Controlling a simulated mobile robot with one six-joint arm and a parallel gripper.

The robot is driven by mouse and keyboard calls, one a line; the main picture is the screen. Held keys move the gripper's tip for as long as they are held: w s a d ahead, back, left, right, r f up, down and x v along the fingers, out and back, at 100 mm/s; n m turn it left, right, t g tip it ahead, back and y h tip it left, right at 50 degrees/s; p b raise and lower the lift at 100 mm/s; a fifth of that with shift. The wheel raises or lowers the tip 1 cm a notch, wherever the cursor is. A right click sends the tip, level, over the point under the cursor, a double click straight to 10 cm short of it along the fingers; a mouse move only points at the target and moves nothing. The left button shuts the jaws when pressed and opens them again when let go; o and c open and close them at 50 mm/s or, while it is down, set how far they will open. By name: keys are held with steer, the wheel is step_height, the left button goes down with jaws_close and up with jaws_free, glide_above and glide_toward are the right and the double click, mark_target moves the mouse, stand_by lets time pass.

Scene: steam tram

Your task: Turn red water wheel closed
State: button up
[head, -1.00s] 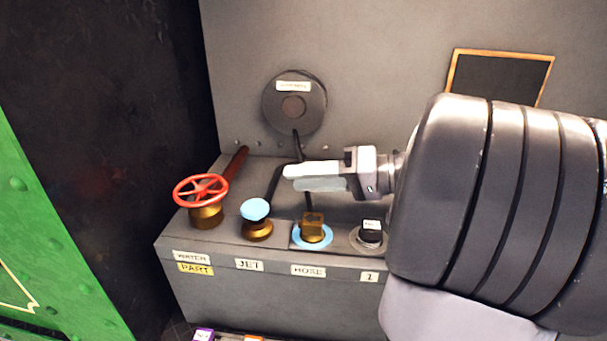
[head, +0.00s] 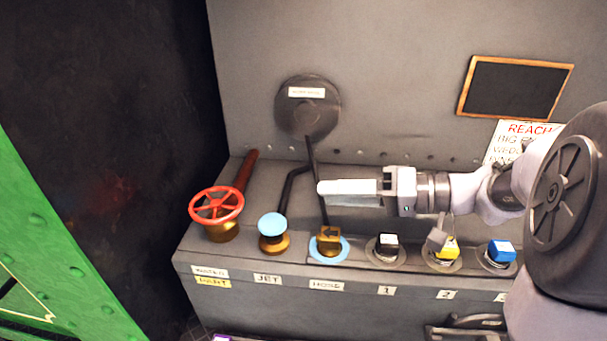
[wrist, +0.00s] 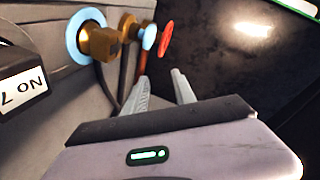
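The red water wheel (head: 216,205) sits on a brass valve at the left end of the grey console, with a red-brown pipe behind it. A white label and a yellow label (head: 213,283) are on the console front below it; their small lettering is unclear. My gripper (head: 322,193) is in the air above the console, right of the wheel and apart from it, pointing left. In the wrist view, the fingers (wrist: 162,80) are spread with nothing between them. The wheel (wrist: 166,39) shows edge-on beyond the fingertips.
A blue-topped JET knob (head: 272,226) and a brass HOSE knob (head: 329,239) stand between the wheel and my arm. Black, yellow and blue knobs (head: 500,252) continue right. A round dark disc (head: 307,108) is on the back wall. A green riveted panel (head: 50,230) borders the left.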

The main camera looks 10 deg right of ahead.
steer(key=b, duration=0.2)
glide_toward(217, 205)
steer(key=w+a, duration=0.1)
steer(key=w, duration=0.1)
steer(key=w+a+f, duration=0.1)
steer(key=w, duration=0.1)
steer(key=w+f, duration=0.1)
steer(key=w, duration=0.1)
steer(key=shift+w+a, duration=0.35)
steer(key=shift+a, duration=0.05)
jaws_close()
steer(key=shift+s+f, duration=0.1)
